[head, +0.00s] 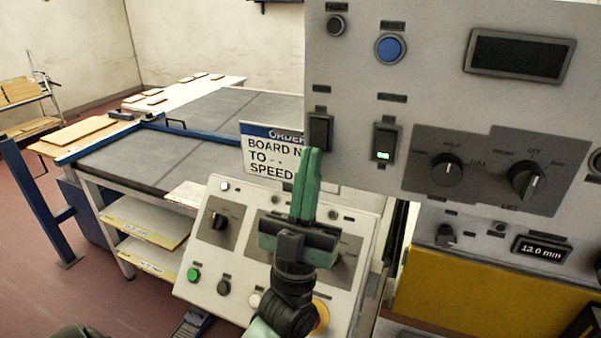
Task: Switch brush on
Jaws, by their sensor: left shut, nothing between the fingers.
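A grey control panel (440,95) fills the upper right. It carries two rocker switches with labels too small to read: a dark left rocker (320,128), unlit as far as it shows, and a right rocker (384,142) with a green lit window. I cannot tell which one is the brush switch. My left gripper (312,153) points up, its green fingers shut and empty. Its tips overlap the lower end of the left rocker in the picture; I cannot tell whether they touch it. My right gripper is not in view.
The panel also has a blue button (390,48), a dark display (519,54) and rotary knobs (447,169). A lower sloped console (205,262) with a green button (193,274) stands behind my left arm. A sign (262,155) and a grey-topped table (120,160) are further left.

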